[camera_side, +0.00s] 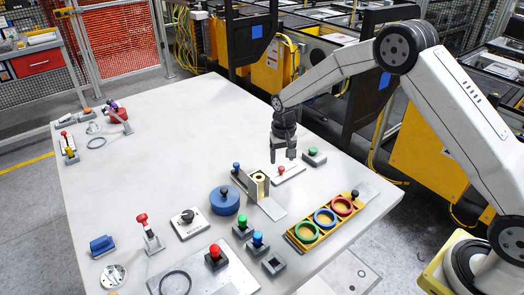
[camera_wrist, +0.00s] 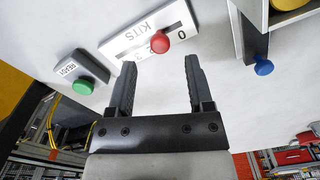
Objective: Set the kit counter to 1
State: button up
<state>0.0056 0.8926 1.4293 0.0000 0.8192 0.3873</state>
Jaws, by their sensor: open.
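The kit counter is a white plate (camera_wrist: 122,45) marked KITS, with printed digits, a slot and a red knob (camera_wrist: 160,42). A 0 shows right of the knob; other digits are partly hidden, so I cannot tell the exact setting. In the side view the counter plate (camera_side: 294,171) lies on the table, its red knob (camera_side: 281,170) just below my gripper (camera_side: 282,158). In the wrist view my gripper (camera_wrist: 160,63) is open and empty, its fingers pointing toward the counter, with the knob appearing just beyond and between the tips.
A green READY button (camera_wrist: 83,86) is left of the counter in the wrist view. A yellow tray (camera_side: 292,238) with coloured rings and a blue round container (camera_side: 224,201) stand nearer the front.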

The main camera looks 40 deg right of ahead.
aim_at(282, 167)
jog(key=shift+r, duration=2.15)
jog(key=shift+s+r, duration=0.3)
jog(key=shift+s, duration=0.15)
jog(key=s+r+n+t, duration=0.1)
jog(key=s+r+n, duration=0.1)
jog(key=s, duration=1)
jog(key=s+r+n+t, duration=0.1)
jog(key=s+n, duration=0.1)
jog(key=s, duration=1)
jog(key=shift+s+a+r+n+t, duration=0.15)
jog(key=shift+s+r+n+t, duration=0.15)
jog(key=shift+r, duration=0.1)
jog(key=shift+w, duration=0.1)
